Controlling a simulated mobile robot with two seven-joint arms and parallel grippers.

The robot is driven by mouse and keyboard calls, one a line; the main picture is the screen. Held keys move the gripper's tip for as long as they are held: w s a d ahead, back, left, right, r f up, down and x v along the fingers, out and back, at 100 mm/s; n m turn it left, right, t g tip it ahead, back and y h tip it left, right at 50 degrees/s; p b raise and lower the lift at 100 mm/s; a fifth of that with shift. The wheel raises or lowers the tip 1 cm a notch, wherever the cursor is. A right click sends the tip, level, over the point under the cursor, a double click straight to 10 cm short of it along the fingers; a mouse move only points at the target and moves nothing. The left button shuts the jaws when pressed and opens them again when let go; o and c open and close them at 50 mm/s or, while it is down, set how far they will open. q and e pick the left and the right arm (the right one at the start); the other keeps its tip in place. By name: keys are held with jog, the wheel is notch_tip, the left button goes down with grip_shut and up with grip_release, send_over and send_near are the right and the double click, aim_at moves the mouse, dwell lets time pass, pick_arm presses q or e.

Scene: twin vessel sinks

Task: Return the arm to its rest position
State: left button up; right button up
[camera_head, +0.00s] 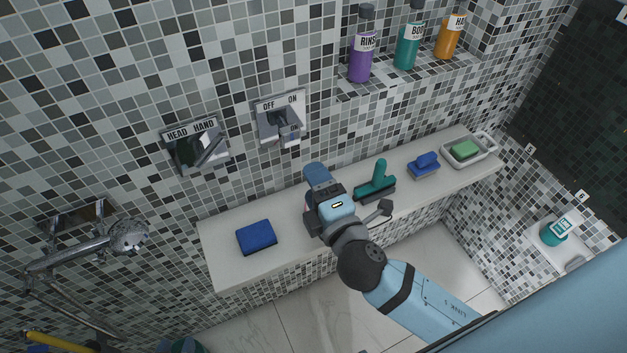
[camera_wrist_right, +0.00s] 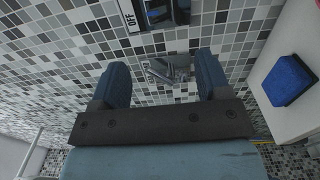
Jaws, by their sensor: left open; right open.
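My right gripper (camera_head: 318,176) hangs over the middle of the white ledge (camera_head: 222,262), its arm coming in from the lower right. In the right wrist view its two blue fingers (camera_wrist_right: 164,78) stand wide apart with nothing between them; tiled wall and a chrome fixture show beyond. The fingertips overlap in the head view. My left gripper cannot be made out in either view.
The OFF/ON control (camera_head: 281,118), HEAD/HAND control (camera_head: 196,147) and shower head (camera_head: 127,236) project from the wall. Bottles (camera_head: 362,58) stand above.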

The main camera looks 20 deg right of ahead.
jog(key=shift+f, duration=0.1)
jog(key=s+d+f+m+g+y+p, duration=0.1)
jog(key=s+f+m+g, duration=0.2)
jog(key=f, duration=0.7)
jog(key=s+d+f+m+g+y+p, duration=0.1)
jog(key=s+d+f+m+g+p, duration=0.1)
jog(key=s+f+m+g, duration=0.2)
jog(key=s+f+m, duration=0.3)
jog(key=f+m, duration=0.3)
jog(key=m, duration=0.2)
jog(key=shift+s+d+f+m+y+p, duration=0.15)
jog(key=shift+s+f+m+y+p, duration=0.15)
jog(key=shift+s, duration=0.05)
